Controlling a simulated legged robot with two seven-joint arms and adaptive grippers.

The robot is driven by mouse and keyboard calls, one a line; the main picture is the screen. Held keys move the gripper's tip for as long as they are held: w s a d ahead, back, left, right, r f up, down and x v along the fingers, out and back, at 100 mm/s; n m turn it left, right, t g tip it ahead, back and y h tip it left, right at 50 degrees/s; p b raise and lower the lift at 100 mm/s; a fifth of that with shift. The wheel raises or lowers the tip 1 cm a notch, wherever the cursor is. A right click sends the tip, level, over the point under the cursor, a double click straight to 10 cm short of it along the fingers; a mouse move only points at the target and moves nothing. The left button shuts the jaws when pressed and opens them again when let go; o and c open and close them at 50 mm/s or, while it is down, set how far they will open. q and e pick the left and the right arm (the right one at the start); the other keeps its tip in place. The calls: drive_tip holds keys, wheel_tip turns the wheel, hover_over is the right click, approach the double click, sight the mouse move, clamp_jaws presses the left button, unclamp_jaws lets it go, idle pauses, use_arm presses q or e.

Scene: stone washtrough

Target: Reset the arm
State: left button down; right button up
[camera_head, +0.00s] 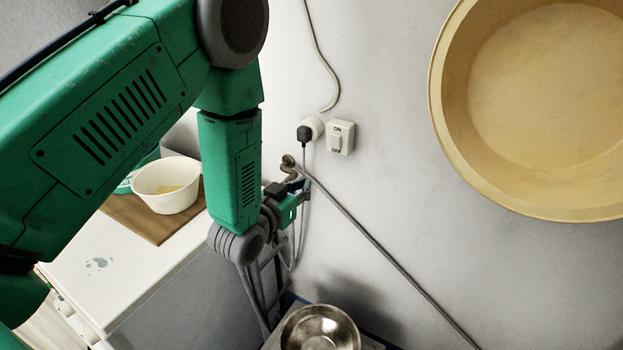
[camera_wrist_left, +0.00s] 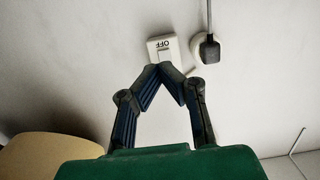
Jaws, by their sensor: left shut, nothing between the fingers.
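My left arm comes in from the left in the head view, bends at the elbow and hangs down. My left gripper (camera_head: 300,187) is at its lower end, small and partly hidden among the wrist parts, below the wall switch and plug. In the left wrist view the two fingers of my left gripper (camera_wrist_left: 164,68) meet at their tips, shut and empty. They overlap the lower part of the white switch (camera_wrist_left: 160,46) in that picture; contact cannot be told. The switch (camera_head: 340,137) is marked ON and OFF. My right gripper does not show.
A black plug (camera_head: 304,135) with a cord is left of the switch. A large tan basin (camera_head: 440,105) fills the upper right. A white bowl (camera_head: 166,190) stands on a brown board (camera_head: 128,215) on the white counter (camera_head: 130,285). A metal bowl (camera_head: 320,330) is at the bottom.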

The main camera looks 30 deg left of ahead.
use_arm(q)
drive_tip(key=shift+f, duration=0.15)
drive_tip(key=shift+s, duration=0.1)
idle(0.3)
drive_tip(key=s+d+f+g+b, duration=0.1)
drive_tip(key=s+f+g+b, duration=0.25)
drive_tip(key=s+f, duration=0.55)
drive_tip(key=s+f+g+b, duration=0.3)
drive_tip(key=s+f+g, duration=0.15)
drive_tip(key=f, duration=0.85)
drive_tip(key=s+f+g+b, duration=0.2)
drive_tip(key=s+f+g, duration=0.2)
drive_tip(key=s, duration=0.6)
drive_tip(key=s+d+f+g+b, duration=0.1)
drive_tip(key=s+f+g+b, duration=0.2)
drive_tip(key=s+f, duration=0.5)
drive_tip(key=s+g, duration=0.1)
drive_tip(key=s, duration=0.2)
drive_tip(key=shift+s+y, duration=0.15)
drive_tip(key=shift+y, duration=0.15)
drive_tip(key=shift+w, duration=0.2)
